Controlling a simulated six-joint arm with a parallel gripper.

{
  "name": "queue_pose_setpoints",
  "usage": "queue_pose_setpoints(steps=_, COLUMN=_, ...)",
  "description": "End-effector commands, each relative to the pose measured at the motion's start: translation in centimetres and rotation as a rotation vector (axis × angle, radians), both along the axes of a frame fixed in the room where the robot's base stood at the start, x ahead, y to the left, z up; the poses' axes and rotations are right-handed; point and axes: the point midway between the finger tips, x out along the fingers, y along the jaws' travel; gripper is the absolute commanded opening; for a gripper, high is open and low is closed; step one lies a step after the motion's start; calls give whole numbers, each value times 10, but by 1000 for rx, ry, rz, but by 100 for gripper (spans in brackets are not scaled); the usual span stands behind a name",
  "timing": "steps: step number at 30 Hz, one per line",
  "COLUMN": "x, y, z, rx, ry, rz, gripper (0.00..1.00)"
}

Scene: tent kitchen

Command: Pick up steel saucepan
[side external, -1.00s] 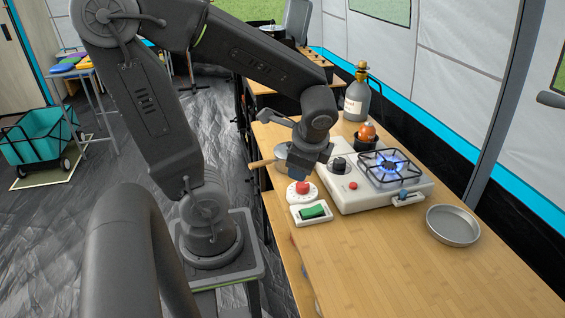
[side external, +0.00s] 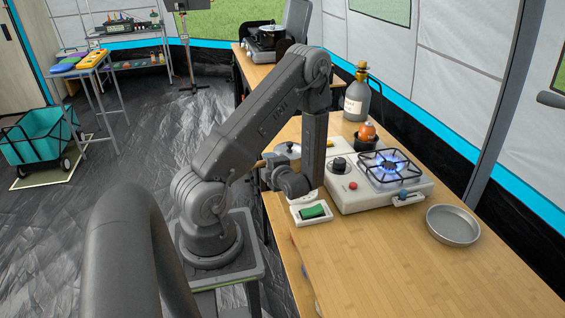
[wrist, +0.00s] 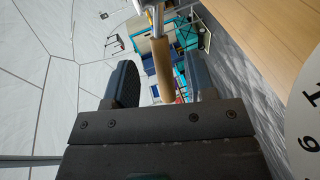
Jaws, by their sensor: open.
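The steel saucepan (side external: 289,149) stands at the left edge of the counter, mostly hidden behind my arm in the side view. In the wrist view its wooden handle (wrist: 165,75) runs up between the two dark fingers of my gripper (wrist: 160,62), with a bit of the metal neck at the top. The fingers are apart, with a visible gap on each side of the handle. In the side view my wrist is low beside the pan at the counter edge, and the fingertips cannot be made out.
A lit camping stove (side external: 345,195) stands right of my arm, with a gas bottle (side external: 356,100) behind it. A green switch (side external: 314,211) sits close to my wrist. A white numbered dial (wrist: 305,125) is near the gripper. A shallow pan (side external: 453,226) lies front right; the front counter is clear.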

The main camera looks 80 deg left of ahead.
Motion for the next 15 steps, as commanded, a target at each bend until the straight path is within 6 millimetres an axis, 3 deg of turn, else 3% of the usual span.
queue_pose_setpoints(steps=15, x=-8, y=47, z=-14, rx=-4, ry=18, rz=-10, gripper=50)
